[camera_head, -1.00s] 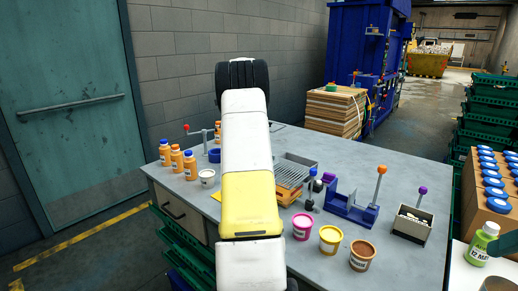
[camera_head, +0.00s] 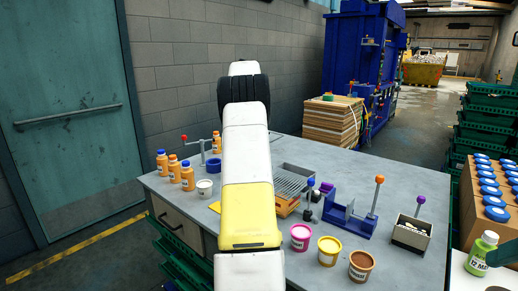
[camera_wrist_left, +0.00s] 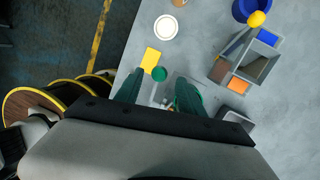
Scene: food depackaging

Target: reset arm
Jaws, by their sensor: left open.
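My left arm (camera_head: 248,160) crosses the middle of the head view, white with a yellow section and a black ring. It hides its own gripper there. In the left wrist view the left gripper (camera_wrist_left: 160,94) shows two dark green fingers, apart, above the grey table. A round green thing (camera_wrist_left: 160,73) and a yellow card (camera_wrist_left: 151,60) lie just beyond the fingertips. A small grey thing shows between the fingers, too unclear to name. No held object can be seen.
The grey table (camera_head: 410,180) bears orange bottles (camera_head: 187,176), a white pot (camera_head: 205,188), pink, yellow and brown pots (camera_head: 329,251), a blue fixture (camera_head: 350,218) and a grey bin (camera_head: 411,234). A green bottle (camera_head: 481,253) and a blue-capped crate stand at right.

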